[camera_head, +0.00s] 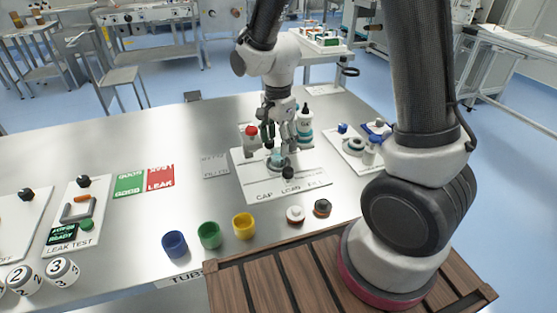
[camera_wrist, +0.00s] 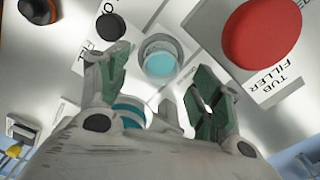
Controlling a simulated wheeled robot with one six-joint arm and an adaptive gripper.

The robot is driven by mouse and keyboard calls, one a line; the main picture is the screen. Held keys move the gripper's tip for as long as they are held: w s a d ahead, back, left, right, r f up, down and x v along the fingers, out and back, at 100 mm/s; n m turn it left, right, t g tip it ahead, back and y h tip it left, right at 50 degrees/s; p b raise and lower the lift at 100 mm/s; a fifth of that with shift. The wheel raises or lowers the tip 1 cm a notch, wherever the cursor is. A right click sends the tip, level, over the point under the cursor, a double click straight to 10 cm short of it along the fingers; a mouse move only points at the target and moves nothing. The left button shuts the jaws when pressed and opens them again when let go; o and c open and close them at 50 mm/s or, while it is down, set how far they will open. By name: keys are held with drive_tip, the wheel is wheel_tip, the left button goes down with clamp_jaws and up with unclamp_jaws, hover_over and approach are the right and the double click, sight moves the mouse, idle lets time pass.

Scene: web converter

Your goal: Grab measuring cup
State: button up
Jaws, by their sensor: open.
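A small round cup (camera_wrist: 160,57) with a teal inside and a pale rim shows in the wrist view, just beyond my fingertips. I take it as the measuring cup, but no markings or handle are readable. Nothing is between the fingers. My fingers partly hide the cup in the head view.
A red button (camera_head: 251,130) stands left of my gripper and a teal-banded bottle (camera_head: 305,124) right of it. A black knob (camera_head: 288,172) is in front. Blue (camera_head: 174,245), green (camera_head: 209,235) and yellow tubs (camera_head: 243,226) line the table's front edge. The table's back left is clear.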

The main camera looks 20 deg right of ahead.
sight(277, 153)
wheel_tip(277, 153, down, 5)
drive_tip(key=shift+w+a, duration=0.1)
drive_tip(key=shift+w, duration=0.05)
drive_tip(key=c, duration=1.1)
